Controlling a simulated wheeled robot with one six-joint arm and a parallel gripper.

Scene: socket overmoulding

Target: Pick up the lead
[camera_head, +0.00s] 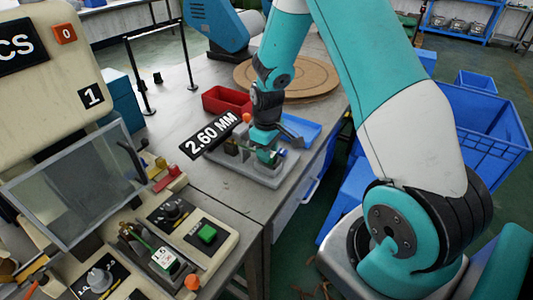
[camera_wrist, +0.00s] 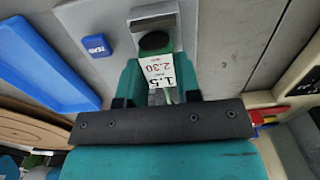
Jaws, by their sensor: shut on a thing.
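My gripper (camera_wrist: 160,92) has teal fingers closed around a lead, whose white tag (camera_wrist: 160,72) reads 1.5 and 2.30. A dark green round end (camera_wrist: 154,41) shows just beyond the tag, near a grey metal block. In the head view my gripper (camera_head: 267,153) is low over a grey fixture plate (camera_head: 240,175) on the bench. The lead's lower part is hidden by the fingers, and I cannot tell whether it is clear of the fixture. Another green lead (camera_head: 142,240) with a white 1.5 tag lies at the machine in front.
A 2.60 MM sign (camera_head: 209,136) stands left of the plate. A red bin (camera_head: 226,101) and a blue tray (camera_head: 299,131) are behind it. The machine's clear guard (camera_head: 75,195) and control panel (camera_head: 205,237) are at left. Bare bench (camera_head: 215,188) lies between.

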